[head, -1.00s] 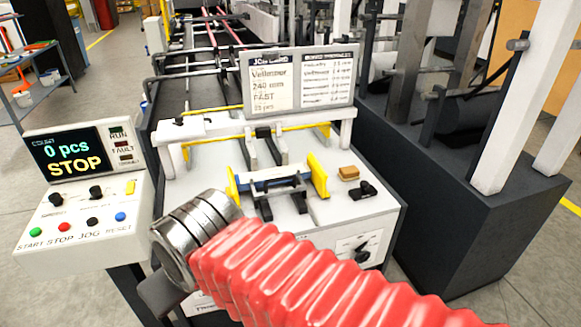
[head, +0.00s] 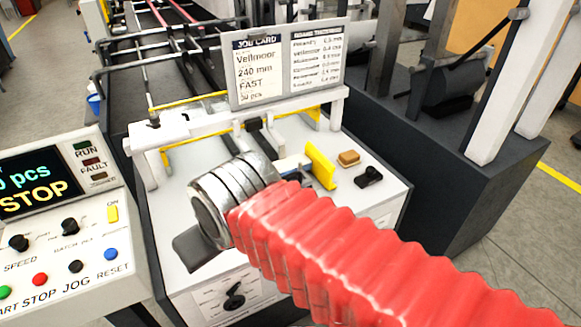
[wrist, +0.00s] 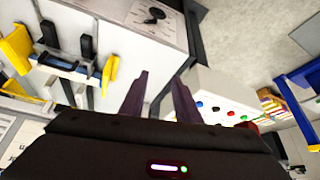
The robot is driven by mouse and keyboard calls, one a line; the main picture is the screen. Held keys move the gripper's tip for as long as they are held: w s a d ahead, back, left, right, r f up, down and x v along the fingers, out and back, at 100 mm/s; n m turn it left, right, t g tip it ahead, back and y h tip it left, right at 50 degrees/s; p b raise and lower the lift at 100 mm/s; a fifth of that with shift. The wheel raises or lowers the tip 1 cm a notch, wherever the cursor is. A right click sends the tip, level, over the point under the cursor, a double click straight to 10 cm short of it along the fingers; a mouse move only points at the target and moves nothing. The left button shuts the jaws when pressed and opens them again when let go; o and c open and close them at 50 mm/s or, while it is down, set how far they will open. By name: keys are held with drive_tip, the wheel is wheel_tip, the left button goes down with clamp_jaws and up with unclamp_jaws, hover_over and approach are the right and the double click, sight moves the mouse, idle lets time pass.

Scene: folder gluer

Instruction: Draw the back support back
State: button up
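My gripper (wrist: 160,85) shows in the wrist view with its two dark fingers apart and nothing between them. A black two-pronged bracket (wrist: 85,47), possibly the back support, stands on the white feeder table left of the fingers, apart from them. A blue-and-white bar (wrist: 66,64) lies by its prongs, between two yellow side guides (wrist: 110,72). In the head view my wrist and red sleeve hide the bracket's front. One yellow guide (head: 320,165) and part of the bar (head: 291,164) show behind the sleeve.
A tan block (head: 348,158) and a small black part (head: 369,178) lie right of the guide. The job card board (head: 290,62) stands behind on a white crossbar. The control panel (head: 65,225) is at the left, reading STOP. A dark machine base is at right.

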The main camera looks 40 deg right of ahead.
idle(0.3)
wheel_tip(320, 180, up, 2)
drive_tip(key=m+g, duration=0.3)
drive_tip(key=m, duration=1.8)
hover_over(287, 177)
drive_tip(key=s, duration=0.3)
drive_tip(key=shift+w+a+h, duration=0.2)
drive_tip(key=shift+a+h, duration=0.1)
drive_tip(key=shift+f, duration=0.1)
drive_tip(key=x, duration=1.3)
drive_tip(key=shift+s+f, duration=0.15)
drive_tip(key=shift+f, duration=0.2)
clamp_jaws()
